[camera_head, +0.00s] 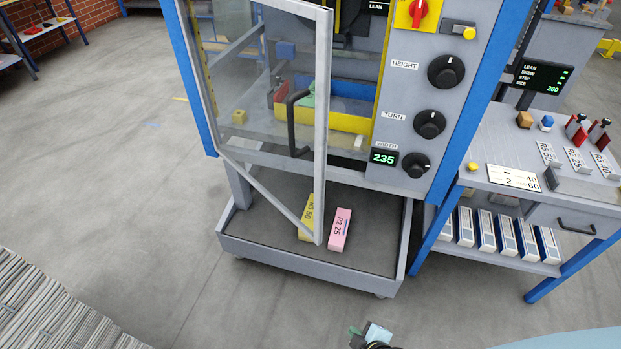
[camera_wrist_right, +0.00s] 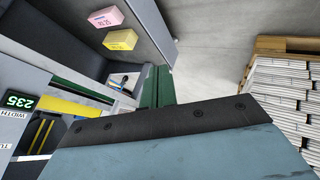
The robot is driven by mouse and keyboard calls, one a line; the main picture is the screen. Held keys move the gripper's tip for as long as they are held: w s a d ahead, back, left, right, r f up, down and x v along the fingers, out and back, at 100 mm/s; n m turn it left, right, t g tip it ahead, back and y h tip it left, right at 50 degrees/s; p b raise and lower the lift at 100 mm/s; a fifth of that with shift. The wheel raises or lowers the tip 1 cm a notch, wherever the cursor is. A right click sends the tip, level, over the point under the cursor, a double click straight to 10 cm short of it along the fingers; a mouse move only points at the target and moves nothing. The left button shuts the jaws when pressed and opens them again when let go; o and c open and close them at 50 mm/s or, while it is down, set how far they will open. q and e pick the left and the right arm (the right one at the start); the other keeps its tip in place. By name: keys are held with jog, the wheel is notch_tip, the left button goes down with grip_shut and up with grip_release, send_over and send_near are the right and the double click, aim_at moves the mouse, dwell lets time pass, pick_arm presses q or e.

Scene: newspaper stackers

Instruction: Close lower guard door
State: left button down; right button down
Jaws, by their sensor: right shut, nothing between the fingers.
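The lower guard door (camera_head: 321,130) is a clear panel in a grey frame with a black upright handle (camera_head: 292,125). In the head view it stands open, its free edge swung out toward me over the tray of the grey and blue machine (camera_head: 455,105). My right gripper (camera_head: 372,338) shows at the bottom edge of the head view, well in front of the machine and apart from the door. It is shut and empty. In the right wrist view its dark-edged teal jaw (camera_wrist_right: 165,130) fills the lower middle. I cannot clearly make out the door there. My left gripper is out of view.
A yellow block (camera_head: 305,217) and a pink block (camera_head: 340,229) lie in the low tray (camera_head: 305,262) under the door. A side table (camera_head: 505,150) stands close on the right. Newspaper stacks (camera_head: 45,305) are at lower left. The floor between is clear.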

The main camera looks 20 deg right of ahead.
aim_at(315, 180)
jog(key=w+a+r+n+t+y, duration=0.1)
jog(key=w+a+r+n+t, duration=0.3)
jog(key=r, duration=0.7)
jog(key=w+d+r+n+t+y, duration=0.1)
jog(key=w+r+n+t, duration=0.3)
jog(key=r, duration=0.7)
jog(key=w+a+r+n+t+y, duration=0.1)
jog(key=w+a+r+n, duration=0.1)
jog(key=w+r, duration=0.75)
jog(key=w, duration=0.2)
jog(key=w+d+p, duration=0.1)
jog(key=w, duration=0.2)
jog(key=w+d+r, duration=0.1)
jog(key=w, duration=0.2)
jog(key=shift+r, duration=0.35)
